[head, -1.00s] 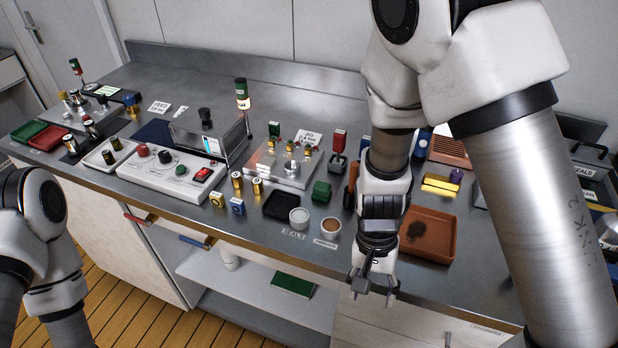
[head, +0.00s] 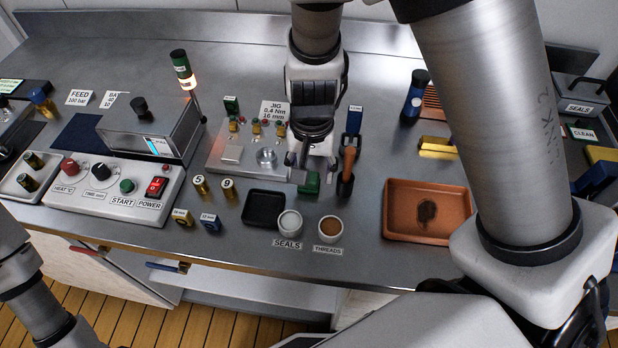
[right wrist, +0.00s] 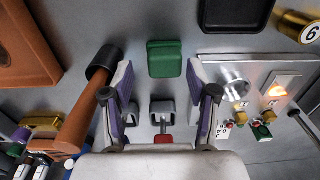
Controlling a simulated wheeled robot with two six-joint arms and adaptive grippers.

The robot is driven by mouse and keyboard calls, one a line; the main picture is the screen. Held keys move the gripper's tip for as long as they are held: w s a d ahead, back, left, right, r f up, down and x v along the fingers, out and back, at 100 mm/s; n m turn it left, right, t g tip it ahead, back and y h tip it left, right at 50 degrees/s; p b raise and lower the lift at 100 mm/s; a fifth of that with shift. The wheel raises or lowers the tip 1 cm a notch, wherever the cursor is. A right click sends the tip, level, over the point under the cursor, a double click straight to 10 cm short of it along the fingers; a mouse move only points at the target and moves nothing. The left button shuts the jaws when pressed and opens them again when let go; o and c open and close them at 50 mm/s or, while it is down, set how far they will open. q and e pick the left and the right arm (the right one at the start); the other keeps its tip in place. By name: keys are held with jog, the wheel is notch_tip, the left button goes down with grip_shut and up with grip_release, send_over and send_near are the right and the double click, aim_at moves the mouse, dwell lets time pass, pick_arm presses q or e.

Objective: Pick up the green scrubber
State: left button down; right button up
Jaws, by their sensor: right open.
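My left gripper is out of view; only part of the left arm shows at the lower left.
The jig plate (head: 222,160) is on the other side. A black tray (head: 264,192), a seals cup (head: 290,222), a threads cup (head: 330,227) and a brown tray (head: 395,233) stand nearby.

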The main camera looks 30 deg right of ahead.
aim_at(310, 177)
jog(key=f, duration=0.2)
jog(key=w+f, duration=0.1)
jog(key=f, duration=0.1)
jog(key=shift+w, duration=0.2)
jog(key=shift+s+r, duration=0.2)
jog(key=shift+s, duration=0.1)
jog(key=shift+c, duration=0.7)
jog(key=shift+s, duration=0.1)
jog(key=c, duration=0.7)
jog(key=shift+r, duration=0.1)
